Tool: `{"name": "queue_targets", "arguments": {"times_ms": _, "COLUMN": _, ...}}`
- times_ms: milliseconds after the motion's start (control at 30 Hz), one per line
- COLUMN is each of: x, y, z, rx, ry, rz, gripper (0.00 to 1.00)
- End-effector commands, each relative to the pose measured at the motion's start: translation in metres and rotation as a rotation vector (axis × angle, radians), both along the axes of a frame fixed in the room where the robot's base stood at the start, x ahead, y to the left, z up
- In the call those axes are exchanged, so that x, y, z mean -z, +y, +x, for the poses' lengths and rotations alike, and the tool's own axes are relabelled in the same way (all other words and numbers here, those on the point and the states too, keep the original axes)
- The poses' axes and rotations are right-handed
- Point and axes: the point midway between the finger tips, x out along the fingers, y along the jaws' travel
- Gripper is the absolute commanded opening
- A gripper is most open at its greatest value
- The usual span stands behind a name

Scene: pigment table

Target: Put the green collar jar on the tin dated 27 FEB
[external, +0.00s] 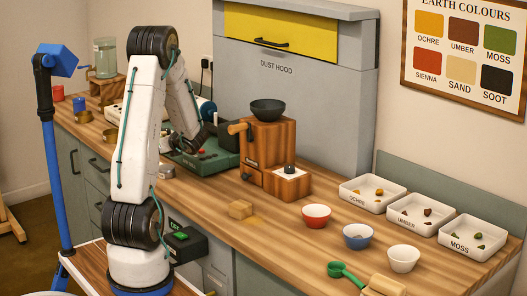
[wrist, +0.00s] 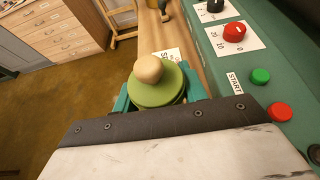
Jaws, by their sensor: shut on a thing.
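The green collar jar (wrist: 165,92) shows in the wrist view as a green disc with a round beige knob on top. My gripper (wrist: 158,97) has teal fingers on both sides of it and is shut on it. The jar's lower part is hidden. In the external view my arm hides the gripper and the jar. A low metal tin (external: 167,171) stands on the bench just right of my arm; no date can be read on it. I cannot tell which tin bears 27 FEB.
A green machine (wrist: 226,75) with a red knob and buttons lies right of the jar. A wooden mill (external: 265,150) with a dark bowl stands farther along the bench.

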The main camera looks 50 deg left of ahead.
Motion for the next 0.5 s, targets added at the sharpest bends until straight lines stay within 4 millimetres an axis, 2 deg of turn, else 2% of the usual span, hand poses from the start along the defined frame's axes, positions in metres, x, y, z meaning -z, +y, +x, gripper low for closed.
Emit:
{"name": "queue_targets", "arguments": {"times_ms": 400, "x": 0.046, "y": 0.000, "z": 0.000, "rx": 0.000, "ry": 0.002, "rz": -0.001, "gripper": 0.16}}
{"name": "queue_targets", "arguments": {"times_ms": 500, "x": 0.047, "y": 0.000, "z": 0.000, "rx": 0.001, "ry": -0.001, "rz": 0.001, "gripper": 0.16}}
